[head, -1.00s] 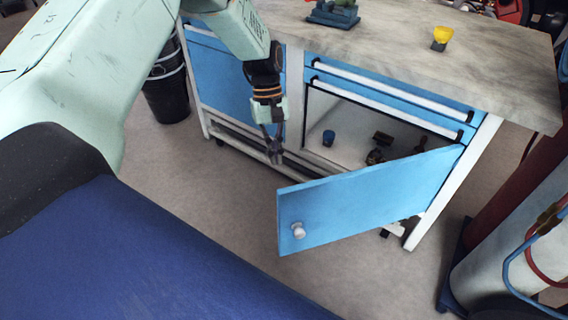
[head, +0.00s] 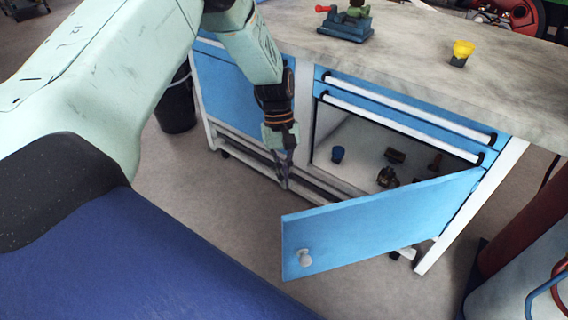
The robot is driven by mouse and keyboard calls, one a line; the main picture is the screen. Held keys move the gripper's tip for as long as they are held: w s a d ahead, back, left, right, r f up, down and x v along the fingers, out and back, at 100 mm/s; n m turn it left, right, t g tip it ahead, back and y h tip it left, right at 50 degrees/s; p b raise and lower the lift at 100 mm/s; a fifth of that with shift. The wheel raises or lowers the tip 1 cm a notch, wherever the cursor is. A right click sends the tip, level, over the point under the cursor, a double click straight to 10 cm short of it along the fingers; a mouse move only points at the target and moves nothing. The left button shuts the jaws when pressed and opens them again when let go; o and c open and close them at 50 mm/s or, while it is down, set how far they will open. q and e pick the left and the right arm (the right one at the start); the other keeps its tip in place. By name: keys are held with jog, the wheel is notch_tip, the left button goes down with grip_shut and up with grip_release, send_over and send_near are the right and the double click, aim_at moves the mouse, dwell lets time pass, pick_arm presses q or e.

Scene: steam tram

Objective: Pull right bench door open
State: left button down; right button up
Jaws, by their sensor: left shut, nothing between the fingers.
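The right bench door (head: 375,226) is blue with a round white knob (head: 304,257) near its free lower left edge. It stands wide open, swung out from its hinged right side, and the compartment behind it shows. My left gripper (head: 286,180) points down in front of the bench, near the left edge of the open compartment. It is shut and empty, apart from the door and its knob. My right gripper is not in the head view.
The workbench top (head: 420,50) carries a vise (head: 345,22) and a yellow cup-like item (head: 462,52). Inside the compartment are a blue cup (head: 338,154) and several small dark parts (head: 388,178). A black bucket (head: 176,105) stands left; a gas cylinder (head: 515,275) stands right.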

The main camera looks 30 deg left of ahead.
pick_arm(q)
jog(key=s+d+f, duration=0.1)
jog(key=d, duration=0.1)
jog(key=s+d+f+b, duration=0.1)
jog(key=s+f, duration=0.1)
jog(key=shift+s+d+f, duration=0.1)
jog(key=shift+s+d, duration=0.1)
jog(key=shift+d, duration=0.15)
jog(key=shift+d, duration=0.1)
dwell(0.3)
